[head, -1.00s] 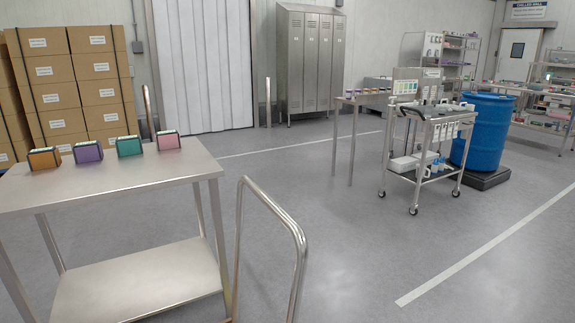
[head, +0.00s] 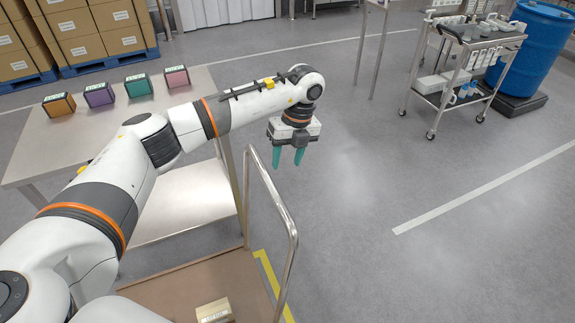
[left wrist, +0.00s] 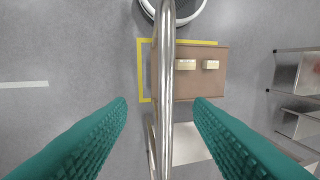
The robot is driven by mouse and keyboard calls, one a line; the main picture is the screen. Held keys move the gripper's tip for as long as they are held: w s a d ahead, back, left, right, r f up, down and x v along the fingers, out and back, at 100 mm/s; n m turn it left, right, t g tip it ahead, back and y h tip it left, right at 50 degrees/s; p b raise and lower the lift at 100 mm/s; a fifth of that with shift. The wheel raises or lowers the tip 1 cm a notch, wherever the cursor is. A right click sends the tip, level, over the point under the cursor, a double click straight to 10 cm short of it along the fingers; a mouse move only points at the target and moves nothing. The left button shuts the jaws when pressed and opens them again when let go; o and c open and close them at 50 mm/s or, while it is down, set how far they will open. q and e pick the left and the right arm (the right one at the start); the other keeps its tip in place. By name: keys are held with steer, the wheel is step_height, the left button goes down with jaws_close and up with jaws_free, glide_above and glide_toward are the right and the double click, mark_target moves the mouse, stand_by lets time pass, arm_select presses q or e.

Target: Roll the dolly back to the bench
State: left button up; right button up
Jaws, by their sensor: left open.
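The dolly has a brown deck (head: 165,282) and an upright bent steel handle (head: 292,250). A small tan box (head: 213,311) lies on its deck. In the left wrist view the deck (left wrist: 200,85) carries two small boxes (left wrist: 186,64). The steel bench (head: 205,82) stands beyond the dolly, partly hidden by my left arm. My left gripper (head: 288,163) is open, pointing down above the handle's top in the head view. In the left wrist view the handle bar (left wrist: 162,95) runs between the open teal fingers (left wrist: 160,102), apart from both. My right gripper is not visible.
A yellow floor marking (head: 265,272) runs along the dolly's edge. Several coloured boxes (head: 99,95) stand on the bench. A wheeled steel cart (head: 465,75) and a blue drum (head: 535,45) are at the right. The floor in the middle right is clear.

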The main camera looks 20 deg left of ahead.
mark_target(277, 194)
arm_select(q)
steer(key=p+x, duration=0.1)
steer(key=x, duration=0.5)
steer(key=s+p+x, duration=0.1)
steer(key=x, duration=0.3)
steer(key=shift+s+p, duration=0.1)
steer(key=shift+p, duration=0.2)
steer(key=shift+s+a+f, duration=0.1)
steer(key=shift+s+f, duration=0.15)
steer(key=shift+f, duration=0.35)
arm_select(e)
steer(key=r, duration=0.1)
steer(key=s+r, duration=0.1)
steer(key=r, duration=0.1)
arm_select(q)
steer(key=shift+w, duration=0.1)
jaws_close()
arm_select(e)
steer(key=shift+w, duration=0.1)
